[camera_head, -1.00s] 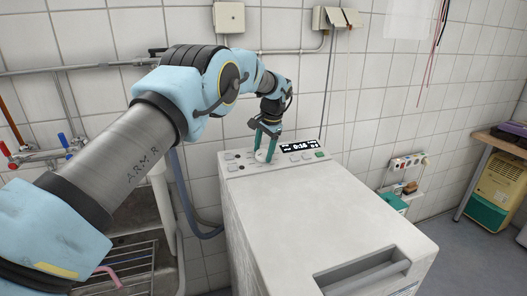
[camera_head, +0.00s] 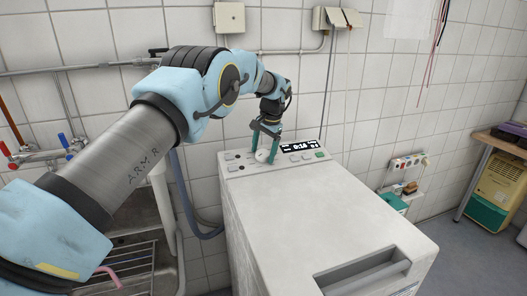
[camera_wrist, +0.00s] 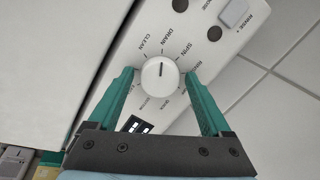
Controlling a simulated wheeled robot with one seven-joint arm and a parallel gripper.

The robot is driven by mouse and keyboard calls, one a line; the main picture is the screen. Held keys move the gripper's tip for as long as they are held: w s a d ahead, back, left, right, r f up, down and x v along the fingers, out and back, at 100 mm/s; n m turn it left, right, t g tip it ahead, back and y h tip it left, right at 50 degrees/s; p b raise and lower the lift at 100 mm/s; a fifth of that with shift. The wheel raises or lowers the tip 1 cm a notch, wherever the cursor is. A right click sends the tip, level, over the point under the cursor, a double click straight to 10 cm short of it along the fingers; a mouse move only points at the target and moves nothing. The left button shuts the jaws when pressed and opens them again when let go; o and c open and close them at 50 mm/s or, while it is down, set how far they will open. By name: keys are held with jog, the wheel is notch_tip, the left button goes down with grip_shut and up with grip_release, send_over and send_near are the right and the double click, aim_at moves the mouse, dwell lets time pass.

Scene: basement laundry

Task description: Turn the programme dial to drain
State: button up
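The programme dial (camera_wrist: 160,75) is a round white knob on the washer's control panel (camera_wrist: 115,78), with words printed around it. In the wrist view its dark pointer line points up, close to the DRAIN label (camera_wrist: 167,36), with CLEAN to the left and SPIN to the right. My gripper (camera_wrist: 159,73) is open, its two green fingers on either side of the dial with a gap to it on both sides. In the head view my gripper (camera_head: 266,147) stands over the panel, and the pale dial (camera_head: 262,156) shows between the fingers.
The display (camera_head: 299,146) reads 0:16, with buttons beside it. The washer's white top (camera_head: 315,205) is clear, with a recessed handle (camera_head: 365,272) in front. A sink (camera_head: 140,245) with a wire rack is at left. A tiled wall (camera_head: 350,100) stands close behind.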

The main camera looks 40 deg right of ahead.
jog(key=shift+o, duration=0.5)
jog(key=shift+r, duration=0.1)
jog(key=b+v, duration=0.2)
jog(key=v, duration=0.8)
jog(key=shift+r, duration=0.3)
jog(key=shift+s, duration=0.15)
